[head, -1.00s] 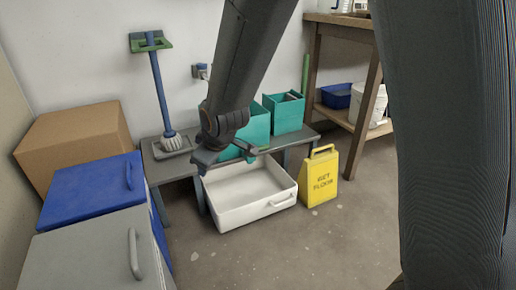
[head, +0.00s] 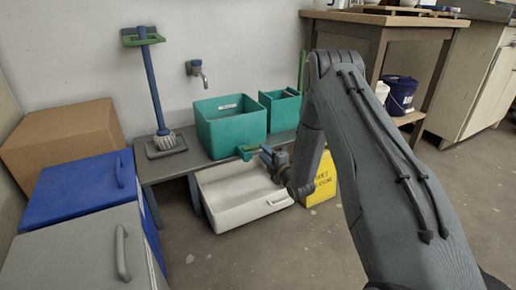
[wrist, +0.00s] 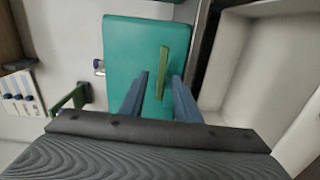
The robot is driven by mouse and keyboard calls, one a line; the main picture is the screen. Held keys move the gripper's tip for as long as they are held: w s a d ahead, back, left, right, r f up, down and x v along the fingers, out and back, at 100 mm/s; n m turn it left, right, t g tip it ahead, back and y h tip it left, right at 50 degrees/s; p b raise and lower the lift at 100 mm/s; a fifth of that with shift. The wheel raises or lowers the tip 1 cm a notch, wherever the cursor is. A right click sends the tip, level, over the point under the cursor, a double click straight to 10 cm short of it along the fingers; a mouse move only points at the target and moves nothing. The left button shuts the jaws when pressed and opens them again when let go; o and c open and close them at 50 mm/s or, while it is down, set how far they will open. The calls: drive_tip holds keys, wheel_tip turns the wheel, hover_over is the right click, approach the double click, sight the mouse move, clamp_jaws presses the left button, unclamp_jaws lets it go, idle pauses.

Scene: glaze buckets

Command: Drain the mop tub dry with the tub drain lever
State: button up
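The large teal mop tub (head: 231,130) stands on the grey bench; whether it holds water cannot be told. Its green drain lever (head: 247,152) sticks out at the lower front. My gripper (head: 265,155) is close to the lever, in front of the tub. In the wrist view, the tub (wrist: 125,50) fills the middle, and the green lever (wrist: 163,72) lies between the two blue fingers of my gripper (wrist: 160,78). The fingers are apart, with gaps beside the lever. A white basin (head: 225,218) sits on the floor below the tub's front, partly hidden by my arm.
A smaller teal tub (head: 284,110) stands to the right on the bench (head: 180,168). A yellow wet-floor sign (head: 322,185) is partly behind my arm. Blue and grey boxes (head: 80,190) stand at the left.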

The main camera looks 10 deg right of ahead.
sight(254, 146)
drive_tip(key=b+x, duration=0.1)
drive_tip(key=x, duration=0.1)
drive_tip(key=b+x, duration=0.1)
drive_tip(key=x, duration=0.2)
drive_tip(key=d+b+x, duration=0.1)
drive_tip(key=x, duration=0.1)
drive_tip(key=shift+w+f, duration=0.25)
clamp_jaws()
